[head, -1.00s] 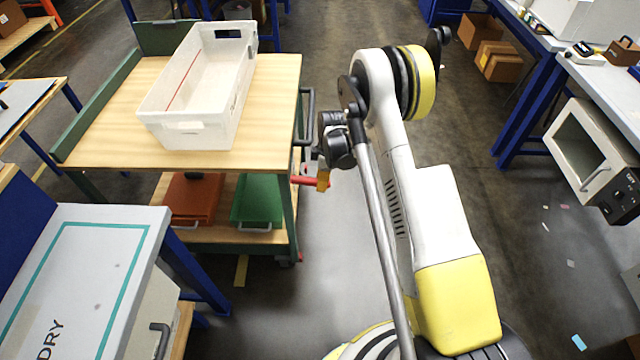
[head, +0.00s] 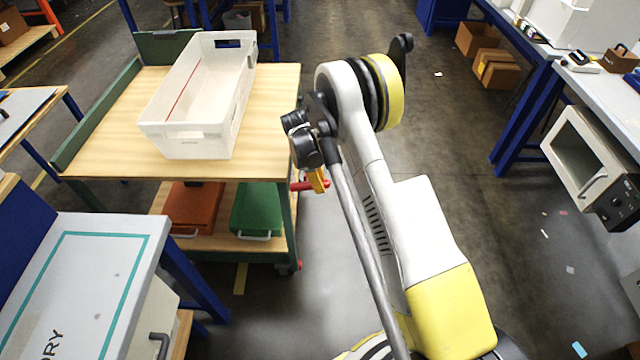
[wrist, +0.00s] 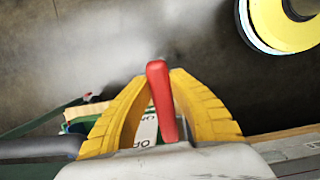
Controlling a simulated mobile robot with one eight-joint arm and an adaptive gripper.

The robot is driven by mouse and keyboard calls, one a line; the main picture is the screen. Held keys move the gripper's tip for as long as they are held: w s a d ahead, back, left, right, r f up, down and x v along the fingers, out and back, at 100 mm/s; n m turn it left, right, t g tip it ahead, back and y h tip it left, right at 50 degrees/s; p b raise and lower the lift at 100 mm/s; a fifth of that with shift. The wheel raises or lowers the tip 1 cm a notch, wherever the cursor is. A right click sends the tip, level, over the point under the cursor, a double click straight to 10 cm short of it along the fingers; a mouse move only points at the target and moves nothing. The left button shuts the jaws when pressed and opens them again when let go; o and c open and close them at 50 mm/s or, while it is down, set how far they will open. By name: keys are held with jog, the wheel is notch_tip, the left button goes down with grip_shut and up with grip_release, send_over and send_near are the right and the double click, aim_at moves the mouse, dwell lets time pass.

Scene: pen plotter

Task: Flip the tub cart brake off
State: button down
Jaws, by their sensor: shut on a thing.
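The tub cart (head: 105,140) stands left of my arm, with a wooden top and green frame. A white tub (head: 185,140) sits on top. My gripper (head: 318,181), with yellow fingers, is at the lever's end, partly hidden by my wrist. In the wrist view the red lever (wrist: 162,100) stands between the yellow fingers of my gripper (wrist: 161,80), which is shut on it. A white label (wrist: 147,131) with partly hidden lettering shows behind the lever.
An orange bin (head: 192,208) and a green bin (head: 257,210) sit on the cart's lower shelf. A grey-topped bench (head: 75,260) is at the near left. A workbench (head: 600,85) stands at the right. The floor between cart and right bench is mostly clear.

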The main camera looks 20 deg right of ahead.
jog(key=c, duration=1.2)
grip_release()
jog(key=v, duration=1.2)
